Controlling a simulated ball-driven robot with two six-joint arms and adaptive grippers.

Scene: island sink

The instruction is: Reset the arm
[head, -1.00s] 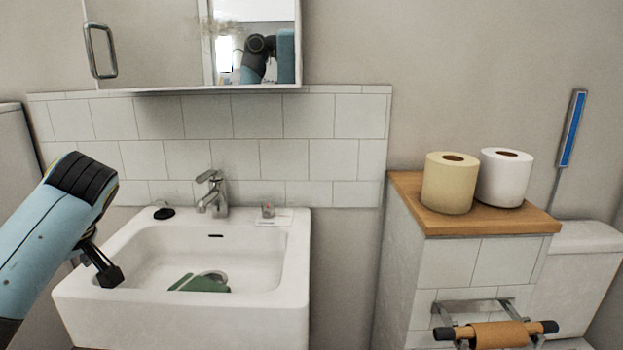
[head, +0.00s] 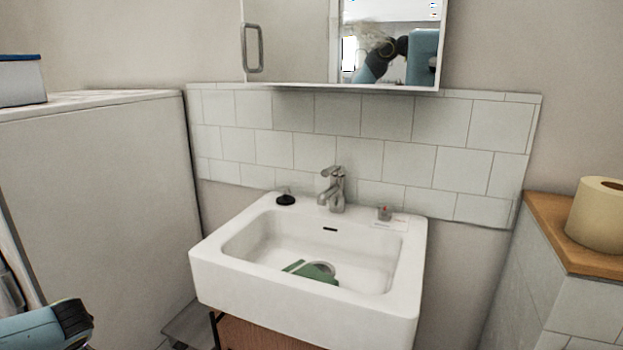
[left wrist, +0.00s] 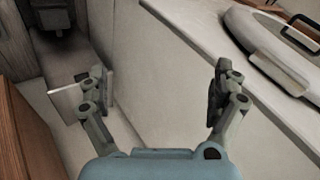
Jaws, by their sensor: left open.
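My left arm (head: 45,328) shows only at the lower left corner of the head view, and its fingers are out of that picture. In the left wrist view my left gripper (left wrist: 160,92) has its two fingers spread wide apart with nothing between them. It is away from the sink, in front of pale surfaces. My right gripper is in neither view.
A white sink (head: 222,272) with a tap (head: 333,188) stands in the middle; a green item (head: 312,270) lies in its basin. A tall white cabinet (head: 95,200) stands at left. A toilet roll (head: 600,213) sits on a wooden-topped ledge (head: 548,225) at right.

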